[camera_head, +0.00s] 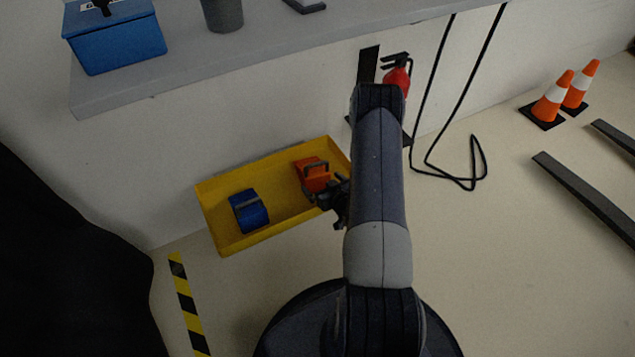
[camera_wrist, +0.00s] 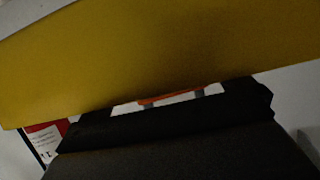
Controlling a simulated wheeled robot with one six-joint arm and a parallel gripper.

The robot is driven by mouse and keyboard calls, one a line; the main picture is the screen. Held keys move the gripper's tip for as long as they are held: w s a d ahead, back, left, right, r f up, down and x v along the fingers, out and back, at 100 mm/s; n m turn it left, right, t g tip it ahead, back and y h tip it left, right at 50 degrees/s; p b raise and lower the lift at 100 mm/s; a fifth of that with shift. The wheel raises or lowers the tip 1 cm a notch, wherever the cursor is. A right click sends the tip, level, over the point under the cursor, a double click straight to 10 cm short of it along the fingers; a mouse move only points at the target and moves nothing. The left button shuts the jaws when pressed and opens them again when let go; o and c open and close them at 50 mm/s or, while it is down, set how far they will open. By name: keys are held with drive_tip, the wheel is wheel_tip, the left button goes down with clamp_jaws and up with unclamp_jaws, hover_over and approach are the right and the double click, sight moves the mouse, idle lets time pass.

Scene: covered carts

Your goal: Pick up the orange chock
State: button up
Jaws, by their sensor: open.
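The orange chock (camera_head: 312,174) lies in the right part of a shallow yellow tray (camera_head: 226,243), with a dark handle-like loop on its near side. My gripper (camera_head: 322,194) is at the chock's lower right, by the handle, with its jaws open. In the head view it overlaps the chock's edge, and I cannot tell whether they touch. In the wrist view a yellow surface of the tray (camera_wrist: 150,55) fills the upper part. A thin orange strip (camera_wrist: 170,98), probably the chock, shows above a dark shape that hides the rest.
A blue chock (camera_head: 249,212) lies in the tray's left part. A grey shelf (camera_head: 260,50) with a blue box (camera_head: 115,38) overhangs behind. A red extinguisher (camera_head: 399,78), a hanging black cable (camera_head: 437,172) and orange cones (camera_head: 552,98) are to the right. Black cloth (camera_head: 70,270) hangs at left.

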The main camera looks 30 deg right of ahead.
drive_tip(key=x, duration=0.2)
drive_tip(key=shift+w+f, duration=0.25)
drive_tip(key=shift+f, duration=0.05)
drive_tip(key=shift+c, duration=0.4)
drive_tip(key=c, duration=1.4)
drive_tip(key=shift+r, duration=0.15)
drive_tip(key=shift+c, duration=0.3)
